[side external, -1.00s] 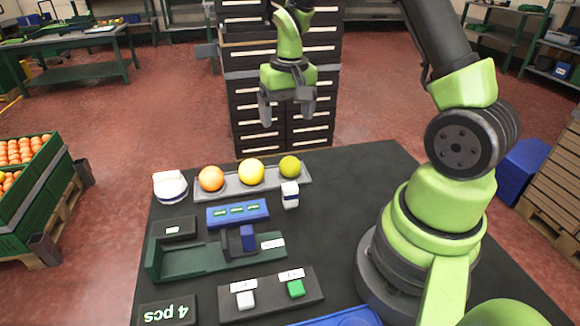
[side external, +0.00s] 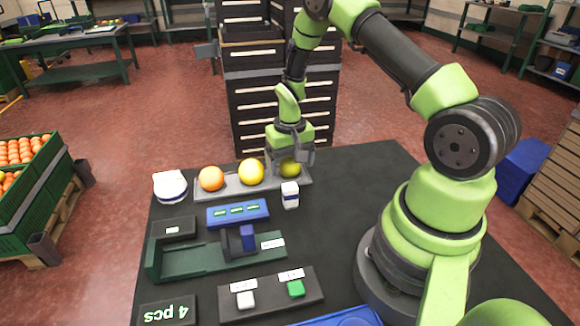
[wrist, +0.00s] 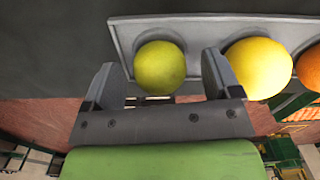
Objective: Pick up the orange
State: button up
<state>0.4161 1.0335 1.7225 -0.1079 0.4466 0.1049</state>
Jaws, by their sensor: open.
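Three round fruits sit in a row on a grey tray (side external: 232,188). The orange one (side external: 211,178) is at the left end, a yellow one (side external: 251,171) is in the middle, and a yellow-green one (side external: 289,168) is at the right end. My gripper (side external: 291,163) is down at the yellow-green fruit, partly covering it. In the wrist view my open gripper (wrist: 160,85) has one finger on each side of the yellow-green fruit (wrist: 160,65), with gaps visible. The yellow fruit (wrist: 258,68) is just outside the right finger. The orange one (wrist: 311,68) is cut off at the right edge.
A small white-and-blue box (side external: 290,195) stands in front of the tray's right end. A white round object (side external: 170,187) is left of the tray. A blue block (side external: 238,213) and a green fixture (side external: 205,259) lie in front. The black table (side external: 345,180) is clear to the right.

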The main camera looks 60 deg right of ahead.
jog(key=shift+f, duration=0.2)
jog(key=c, duration=1)
